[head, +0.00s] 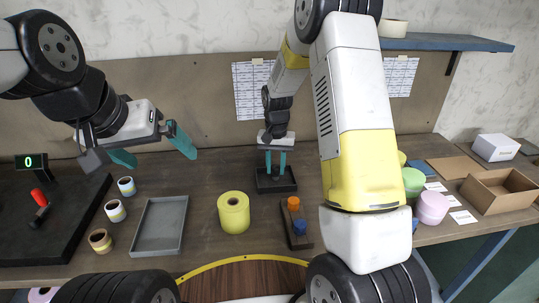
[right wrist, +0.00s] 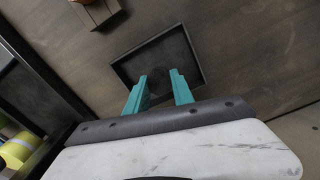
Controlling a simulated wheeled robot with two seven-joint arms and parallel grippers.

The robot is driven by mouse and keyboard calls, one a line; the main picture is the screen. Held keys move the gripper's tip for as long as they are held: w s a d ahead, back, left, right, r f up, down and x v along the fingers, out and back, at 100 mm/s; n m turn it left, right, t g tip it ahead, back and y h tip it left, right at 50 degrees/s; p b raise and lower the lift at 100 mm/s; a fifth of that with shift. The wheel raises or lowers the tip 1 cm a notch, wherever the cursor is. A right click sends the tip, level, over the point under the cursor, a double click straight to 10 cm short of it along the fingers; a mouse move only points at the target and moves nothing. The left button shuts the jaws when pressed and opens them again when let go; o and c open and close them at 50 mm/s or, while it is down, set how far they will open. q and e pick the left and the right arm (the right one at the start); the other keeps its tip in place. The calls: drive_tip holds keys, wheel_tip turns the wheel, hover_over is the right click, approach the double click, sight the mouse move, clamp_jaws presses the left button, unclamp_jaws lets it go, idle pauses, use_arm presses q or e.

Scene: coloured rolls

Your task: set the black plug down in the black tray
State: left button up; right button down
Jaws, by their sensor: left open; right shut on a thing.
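My right gripper (head: 276,164) points down over the black tray (head: 262,186), which lies on the table behind the yellow roll. In the right wrist view, my right gripper (right wrist: 159,90) is shut on the black plug (right wrist: 158,80), a dark shape between the teal fingers. Behind it shows the black tray (right wrist: 204,72). The plug is dark on dark, so I cannot tell whether it touches the tray floor. My left gripper (head: 152,150) is open and empty, above the table at the left.
A dark holder (head: 305,243) with an orange plug (head: 293,203) and a blue plug (head: 299,227) stands in front of the tray. A yellow roll (head: 234,212) and a grey tray (head: 160,226) lie to the left. Small rolls stand farther left. An open cardboard box (head: 500,190) is at right.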

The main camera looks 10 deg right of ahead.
drive_tip(key=shift+f, duration=0.6)
drive_tip(key=c, duration=1)
unclamp_jaws()
wheel_tip(320, 180, up, 7)
drive_tip(key=shift+r, duration=0.2)
drive_tip(key=s+d+r+t, duration=0.1)
drive_tip(key=s+r, duration=0.4)
drive_tip(key=r, duration=0.4)
drive_tip(key=s+r+n+t, duration=0.1)
drive_tip(key=s+r, duration=0.2)
drive_tip(key=s, duration=0.4)
drive_tip(key=s+d+r+n+t+y, duration=0.1)
drive_tip(key=s+r+t, duration=0.1)
drive_tip(key=s, duration=0.5)
drive_tip(key=s+r+n+t+y, duration=0.1)
drive_tip(key=s+r+t, duration=0.1)
drive_tip(key=s+r, duration=0.3)
drive_tip(key=shift+s+d+n, duration=0.15)
drive_tip(key=shift+s+n, duration=0.15)
drive_tip(key=shift+s, duration=0.75)
